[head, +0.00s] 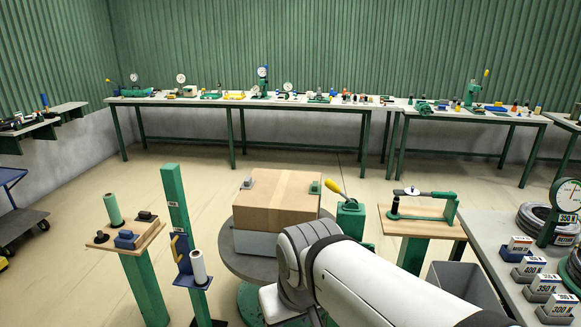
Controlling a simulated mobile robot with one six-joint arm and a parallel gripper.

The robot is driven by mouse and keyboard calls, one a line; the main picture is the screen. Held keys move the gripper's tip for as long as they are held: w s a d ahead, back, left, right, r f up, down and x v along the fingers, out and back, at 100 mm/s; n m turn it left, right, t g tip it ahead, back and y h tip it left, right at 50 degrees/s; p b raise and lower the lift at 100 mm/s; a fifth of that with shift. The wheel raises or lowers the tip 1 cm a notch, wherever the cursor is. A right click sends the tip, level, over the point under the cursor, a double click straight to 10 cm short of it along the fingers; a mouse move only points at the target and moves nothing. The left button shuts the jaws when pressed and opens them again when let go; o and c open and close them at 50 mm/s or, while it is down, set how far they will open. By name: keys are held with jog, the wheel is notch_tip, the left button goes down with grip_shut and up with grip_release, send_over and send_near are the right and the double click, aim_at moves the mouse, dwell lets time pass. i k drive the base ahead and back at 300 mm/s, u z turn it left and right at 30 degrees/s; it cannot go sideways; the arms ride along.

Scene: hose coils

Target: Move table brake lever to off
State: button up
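A lever with a yellow knob (333,187) leans up and to the left from a green post (351,219), just right of a round grey turntable (240,258). I take it for the table brake lever; no on or off marking is readable. A cardboard box (278,196) sits on a grey-blue block on the turntable. My white arm crosses the lower middle and covers the turntable's right side and the post's lower part. My gripper is not visible.
Left of the turntable stand a green upright (175,215) with a white roll (198,266) and a small wooden-topped stand (125,236). To the right are a wooden-topped stand (425,226), a grey bin (464,283) and a bench with labelled blocks (519,247). Floor behind is clear.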

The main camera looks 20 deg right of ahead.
aim_at(329, 183)
jog(key=z, duration=0.3)
jog(key=i, duration=1.1)
jog(key=z, duration=0.65)
jog(key=k, duration=0.9)
jog(key=z, duration=0.15)
jog(key=i, duration=0.9)
jog(key=u, duration=0.1)
